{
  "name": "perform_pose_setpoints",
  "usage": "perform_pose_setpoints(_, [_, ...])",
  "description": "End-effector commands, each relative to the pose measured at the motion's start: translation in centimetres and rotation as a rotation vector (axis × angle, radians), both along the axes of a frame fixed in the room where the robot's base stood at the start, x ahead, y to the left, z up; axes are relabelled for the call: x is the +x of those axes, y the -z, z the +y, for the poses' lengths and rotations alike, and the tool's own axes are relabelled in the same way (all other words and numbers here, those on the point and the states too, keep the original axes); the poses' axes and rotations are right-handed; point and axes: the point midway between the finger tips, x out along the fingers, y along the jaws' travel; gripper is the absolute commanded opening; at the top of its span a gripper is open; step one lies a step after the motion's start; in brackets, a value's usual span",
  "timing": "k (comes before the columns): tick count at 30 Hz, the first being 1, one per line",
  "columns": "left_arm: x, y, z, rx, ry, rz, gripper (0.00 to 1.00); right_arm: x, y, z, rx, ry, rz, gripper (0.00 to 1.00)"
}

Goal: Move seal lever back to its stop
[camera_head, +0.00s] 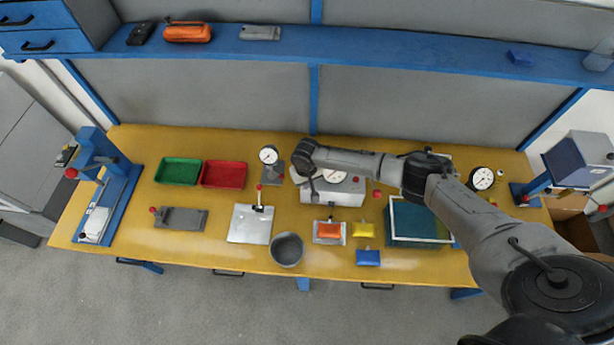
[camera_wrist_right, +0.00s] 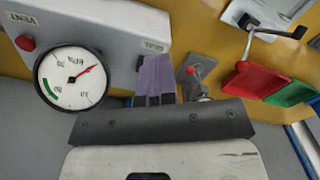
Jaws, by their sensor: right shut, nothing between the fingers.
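The grey machine box (camera_head: 332,196) with a round dial stands mid-bench; it also shows in the right wrist view (camera_wrist_right: 120,25). My left gripper is not in view.
Red (camera_head: 224,175) and green (camera_head: 178,171) trays lie left. A grey pot (camera_head: 287,249) and a teal-topped bin (camera_head: 415,222) flank the front. Bare bench shows between stations.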

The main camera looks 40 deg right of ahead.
Motion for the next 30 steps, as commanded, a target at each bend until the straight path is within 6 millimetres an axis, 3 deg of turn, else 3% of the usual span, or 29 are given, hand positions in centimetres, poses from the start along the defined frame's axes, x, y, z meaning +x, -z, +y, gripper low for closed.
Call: perform_pose_setpoints(30, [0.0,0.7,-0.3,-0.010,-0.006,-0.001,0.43,1.7,-0.5,-1.8,-0.001,0.001,0.000,0.00])
